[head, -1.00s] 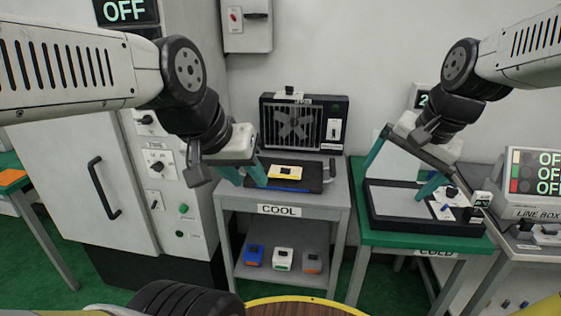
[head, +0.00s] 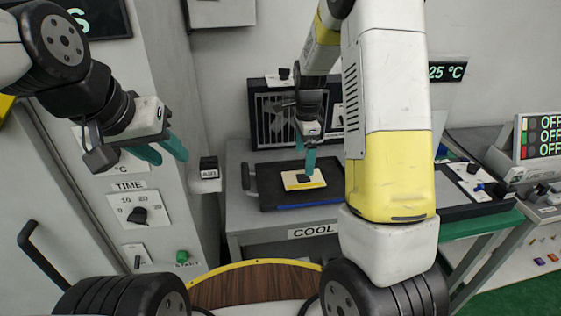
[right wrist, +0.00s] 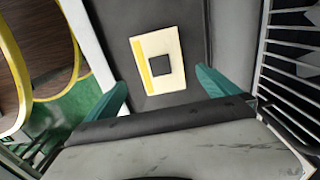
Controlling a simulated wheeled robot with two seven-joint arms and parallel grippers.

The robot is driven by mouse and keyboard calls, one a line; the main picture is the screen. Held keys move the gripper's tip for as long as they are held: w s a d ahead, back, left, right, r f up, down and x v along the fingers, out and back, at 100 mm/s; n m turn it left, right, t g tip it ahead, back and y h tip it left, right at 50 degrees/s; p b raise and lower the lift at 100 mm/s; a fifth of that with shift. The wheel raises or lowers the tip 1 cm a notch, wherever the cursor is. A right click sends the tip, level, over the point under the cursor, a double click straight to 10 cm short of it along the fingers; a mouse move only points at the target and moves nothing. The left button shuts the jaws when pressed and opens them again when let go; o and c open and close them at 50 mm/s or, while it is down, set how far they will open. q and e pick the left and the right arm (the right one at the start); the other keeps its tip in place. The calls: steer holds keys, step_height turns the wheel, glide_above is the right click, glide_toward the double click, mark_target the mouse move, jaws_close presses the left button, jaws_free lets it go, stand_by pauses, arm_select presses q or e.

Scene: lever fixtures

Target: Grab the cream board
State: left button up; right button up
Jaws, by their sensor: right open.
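The cream board (head: 290,181) has a yellow strip along one edge and a dark square block on top. It lies on a black tray (head: 268,201) on the grey table labelled COOL. In the right wrist view the cream board (right wrist: 159,62) lies ahead, between the lines of the two fingers. My right gripper (head: 308,162) is above the board, fingers pointing down. In the right wrist view its teal fingers (right wrist: 162,94) are spread wide with nothing between them. My left gripper (head: 162,153) is at the left, before the cabinet, its two teal fingers apart and empty.
A black fan unit (head: 272,122) stands at the back of the COOL table. A white cabinet with a TIME dial (head: 139,215) is at the left. My right arm hides part of the table's right side. A second black tray is partly visible at the right.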

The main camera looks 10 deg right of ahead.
mark_target(303, 177)
steer(key=shift+f, duration=0.5)
step_height(303, 177, down, 7)
steer(key=shift+r, duration=0.1)
steer(key=c, duration=1.3)
steer(key=shift+c, duration=0.2)
steer(key=shift+r, duration=0.15)
